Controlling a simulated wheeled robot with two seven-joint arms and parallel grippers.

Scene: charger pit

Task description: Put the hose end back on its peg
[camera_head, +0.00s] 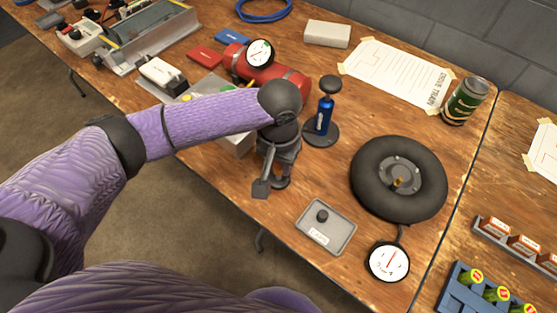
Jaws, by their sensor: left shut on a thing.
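My left gripper (271,187) reaches in from the left and hangs low over the front part of the wooden table. It is shut on a small dark thing, probably the hose end, but the fingers hide most of it. A blue pump (325,115) with a black top knob and a round dark base stands upright just right of the gripper. I cannot make out the peg or the run of the hose; my arm covers part of that area. My right gripper is out of view.
A black tyre (372,200) lies right of the pump, with a gauge (389,261) in front. A grey tray (340,238) holds a black cap. A can (465,101) and paper sheet (395,72) are at the back.

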